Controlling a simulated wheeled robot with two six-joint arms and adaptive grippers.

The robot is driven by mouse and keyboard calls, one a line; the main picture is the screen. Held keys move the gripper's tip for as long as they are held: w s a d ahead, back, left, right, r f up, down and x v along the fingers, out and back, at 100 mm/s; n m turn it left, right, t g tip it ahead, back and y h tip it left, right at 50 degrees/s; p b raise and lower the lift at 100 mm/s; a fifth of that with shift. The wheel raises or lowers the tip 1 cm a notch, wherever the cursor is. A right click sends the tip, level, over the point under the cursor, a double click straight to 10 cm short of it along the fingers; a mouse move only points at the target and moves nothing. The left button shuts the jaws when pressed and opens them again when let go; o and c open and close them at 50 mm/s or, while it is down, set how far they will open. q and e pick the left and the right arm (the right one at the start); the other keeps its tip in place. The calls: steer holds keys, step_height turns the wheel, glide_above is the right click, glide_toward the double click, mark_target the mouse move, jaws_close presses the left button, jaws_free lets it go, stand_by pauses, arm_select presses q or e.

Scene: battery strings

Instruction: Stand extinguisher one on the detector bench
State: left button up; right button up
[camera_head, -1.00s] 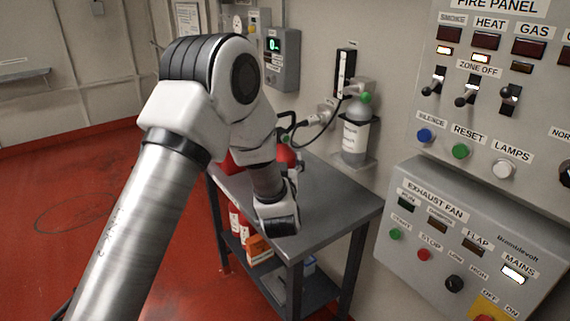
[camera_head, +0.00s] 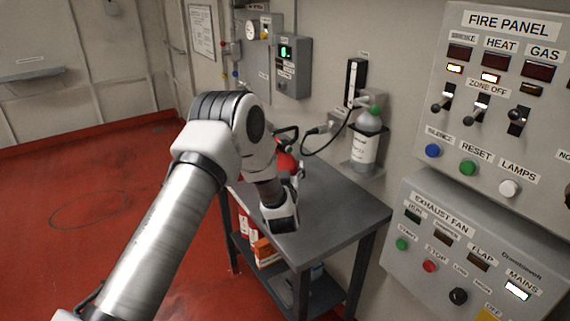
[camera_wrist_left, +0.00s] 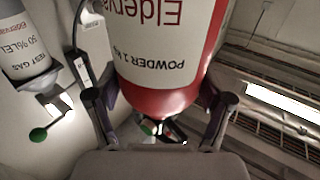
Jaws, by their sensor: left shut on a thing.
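A red extinguisher (camera_head: 287,166) shows partly behind my left arm in the head view, over the far part of the grey bench (camera_head: 335,205). In the left wrist view the extinguisher (camera_wrist_left: 165,60) fills the middle, with a white label reading "POWDER 1 kg" upside down in the picture. My left gripper (camera_wrist_left: 160,100) is shut on its body, one finger on each side. In the head view the left gripper (camera_head: 292,178) is partly hidden by its own wrist. I cannot tell whether the extinguisher's base touches the bench top. My right gripper is not in view.
A grey gas bottle (camera_head: 365,145) with a hose stands on a wall bracket behind the bench. The fire panel (camera_head: 495,140) and exhaust fan box (camera_head: 455,250) are on the right wall. The near bench top is clear.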

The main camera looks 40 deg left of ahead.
arm_select(q)
steer(key=o, duration=1.7)
steer(key=shift+c, duration=0.2)
steer(key=shift+o, duration=0.3)
steer(key=shift+s+d+r, duration=0.1)
